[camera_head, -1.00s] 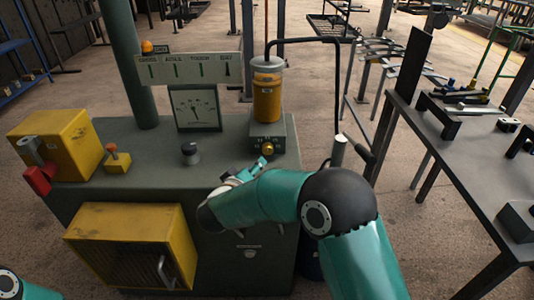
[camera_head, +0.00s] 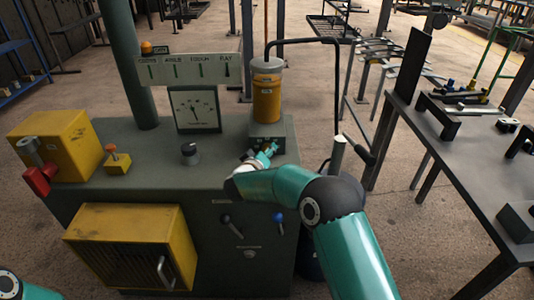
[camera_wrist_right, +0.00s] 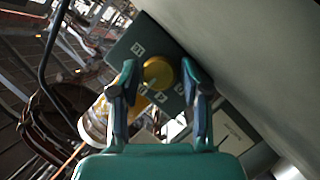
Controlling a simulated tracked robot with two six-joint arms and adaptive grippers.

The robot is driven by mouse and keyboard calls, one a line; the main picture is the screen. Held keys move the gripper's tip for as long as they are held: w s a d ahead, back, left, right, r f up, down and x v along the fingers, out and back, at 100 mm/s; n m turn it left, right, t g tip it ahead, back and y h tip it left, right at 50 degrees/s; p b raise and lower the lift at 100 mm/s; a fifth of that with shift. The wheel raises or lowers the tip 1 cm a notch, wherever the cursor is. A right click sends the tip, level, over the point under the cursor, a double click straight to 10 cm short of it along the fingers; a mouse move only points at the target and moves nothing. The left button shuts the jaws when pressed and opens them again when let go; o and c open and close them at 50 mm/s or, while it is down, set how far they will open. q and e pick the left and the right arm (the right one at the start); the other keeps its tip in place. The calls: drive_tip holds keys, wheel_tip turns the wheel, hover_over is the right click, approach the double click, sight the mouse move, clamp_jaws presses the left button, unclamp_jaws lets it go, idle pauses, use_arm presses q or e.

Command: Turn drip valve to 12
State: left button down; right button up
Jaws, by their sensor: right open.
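The drip valve is a round yellow knob (camera_wrist_right: 158,72) on the dark front of a small block (camera_head: 280,131) under an amber cylinder (camera_head: 267,98). Small pale number marks surround the knob, too small to read surely. My right gripper (camera_head: 262,152) is at the block's front and hides the knob in the head view. In the right wrist view the gripper (camera_wrist_right: 160,82) is open, with one finger on each side of the knob. Contact cannot be told. My left gripper is out of view.
The grey-green cabinet (camera_head: 140,160) carries a dial gauge (camera_head: 195,108), a black knob (camera_head: 190,152), a yellow box with red lever (camera_head: 60,145) and a small orange-topped switch (camera_head: 117,160). A black lever (camera_head: 232,226) and blue lever (camera_head: 279,222) are on its front. A dark table (camera_head: 475,160) stands right.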

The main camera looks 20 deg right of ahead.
drive_tip(key=c, duration=0.7)
drive_tip(key=shift+d, duration=0.25)
drive_tip(key=shift+c, duration=0.8)
drive_tip(key=shift+a, duration=0.15)
